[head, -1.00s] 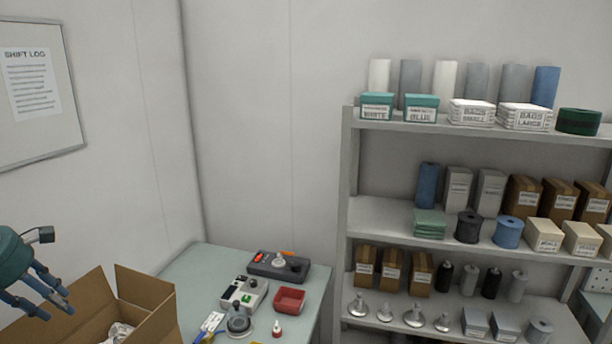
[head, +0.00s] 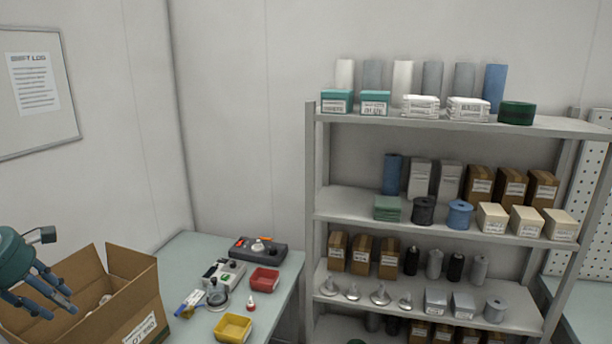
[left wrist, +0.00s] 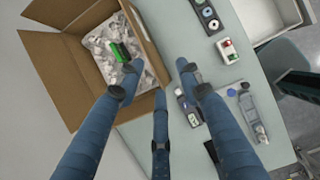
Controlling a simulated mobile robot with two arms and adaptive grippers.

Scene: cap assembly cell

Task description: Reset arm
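My left gripper (head: 58,302) is at the left edge of the head view, in front of and over the near-left part of an open cardboard box (head: 139,311). Its dark blue fingers also show in the left wrist view (left wrist: 160,82), spread apart with nothing between them. In that view the box (left wrist: 49,62) lies at upper left, with crumpled packing paper (left wrist: 104,62) and a green object (left wrist: 121,52) inside. My right gripper is in neither view.
A stocked shelf rack (head: 312,230) stands to the right against the wall.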

